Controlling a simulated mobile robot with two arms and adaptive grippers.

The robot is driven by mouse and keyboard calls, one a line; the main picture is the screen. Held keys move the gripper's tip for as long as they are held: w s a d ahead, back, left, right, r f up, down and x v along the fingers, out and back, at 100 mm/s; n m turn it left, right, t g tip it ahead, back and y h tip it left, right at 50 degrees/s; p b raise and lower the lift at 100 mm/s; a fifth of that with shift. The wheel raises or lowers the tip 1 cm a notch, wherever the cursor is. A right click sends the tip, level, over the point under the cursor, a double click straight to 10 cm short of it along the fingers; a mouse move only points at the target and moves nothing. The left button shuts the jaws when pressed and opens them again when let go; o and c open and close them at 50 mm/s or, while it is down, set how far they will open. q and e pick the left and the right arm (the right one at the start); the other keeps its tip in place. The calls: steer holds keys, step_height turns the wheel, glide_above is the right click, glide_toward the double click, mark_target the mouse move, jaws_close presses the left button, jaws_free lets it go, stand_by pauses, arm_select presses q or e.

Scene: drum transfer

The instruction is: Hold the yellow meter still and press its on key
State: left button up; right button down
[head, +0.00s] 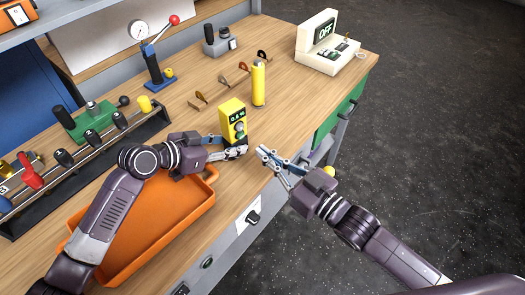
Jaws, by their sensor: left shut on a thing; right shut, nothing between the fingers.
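The yellow meter (233,118) stands upright on the wooden bench near its front edge. Its small dark screen shows green characters, which look like a number, above a round dial. My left gripper (240,149) is shut on the lower part of the meter, and its fingers hide the base. My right gripper (266,155) is shut and empty. Its tips are to the right of the meter and a little below it in the picture, apart from it. The on key is too small to make out.
An orange tray (205,196) lies beneath my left arm. A yellow cylinder (258,83) stands behind the meter. A white device reading OFF (322,58) sits at the far right. A lever press (152,66) and a tool rack (90,158) are to the left.

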arm_select(q)
steer(key=shift+a+f, duration=0.1)
steer(key=shift+f, duration=0.1)
steer(key=o, duration=1.2)
arm_select(e)
steer(key=shift+w, duration=0.1)
arm_select(q)
steer(key=shift+o, duration=0.2)
steer(key=shift+r, duration=0.1)
